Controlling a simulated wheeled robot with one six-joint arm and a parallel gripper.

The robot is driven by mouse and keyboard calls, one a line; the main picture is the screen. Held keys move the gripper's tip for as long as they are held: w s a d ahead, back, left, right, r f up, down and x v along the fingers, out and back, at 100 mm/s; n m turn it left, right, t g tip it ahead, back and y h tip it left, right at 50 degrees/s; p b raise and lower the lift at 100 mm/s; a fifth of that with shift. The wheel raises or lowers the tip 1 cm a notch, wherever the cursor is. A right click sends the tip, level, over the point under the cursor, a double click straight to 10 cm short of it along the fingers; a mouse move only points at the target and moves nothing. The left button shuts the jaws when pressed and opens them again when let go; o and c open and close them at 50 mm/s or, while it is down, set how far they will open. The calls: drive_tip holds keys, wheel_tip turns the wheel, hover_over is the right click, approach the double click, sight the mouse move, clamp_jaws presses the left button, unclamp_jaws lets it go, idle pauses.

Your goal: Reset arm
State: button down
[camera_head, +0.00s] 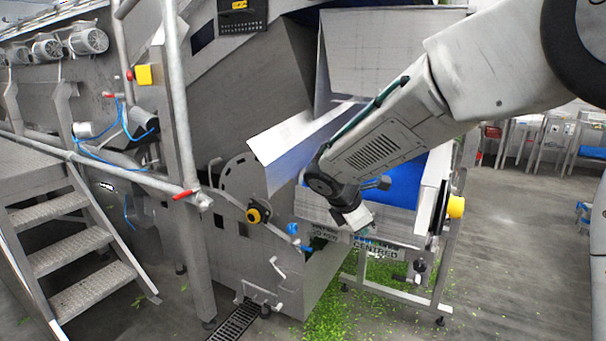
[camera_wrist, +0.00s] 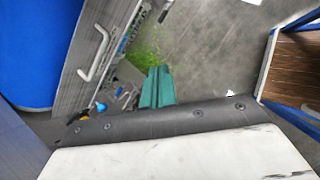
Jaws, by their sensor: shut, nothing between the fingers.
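My arm reaches in from the upper right in the head view, bent down at the wrist. My gripper (camera_head: 362,222) hangs in front of the near end of the blue conveyor (camera_head: 405,185), just above a sign plate (camera_head: 375,249) that reads "CENTRED" in part. In the wrist view the green fingers of my gripper (camera_wrist: 157,86) lie together, with nothing held. Whether it touches the conveyor end cannot be told.
A steel washing machine (camera_head: 240,110) with a chute stands left of my arm. Metal steps (camera_head: 70,220) and pipe railings are at the left. Green leaf scraps (camera_head: 335,310) litter the floor below. Open floor (camera_head: 510,240) lies to the right.

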drive_tip(key=s+d+r+m+g+y, duration=0.1)
drive_tip(key=s+d+r+m, duration=0.1)
drive_tip(key=s+d+m, duration=0.2)
drive_tip(key=s+d+r+m+g+y, duration=0.1)
drive_tip(key=s+d+m, duration=0.3)
drive_tip(key=s+m, duration=0.6)
drive_tip(key=s+d+r+m+g+y, duration=0.1)
drive_tip(key=s+m, duration=0.6)
drive_tip(key=s, duration=1.5)
drive_tip(key=shift+d+r+y, duration=0.8)
drive_tip(key=shift+d+y, duration=0.3)
drive_tip(key=shift+d, duration=0.45)
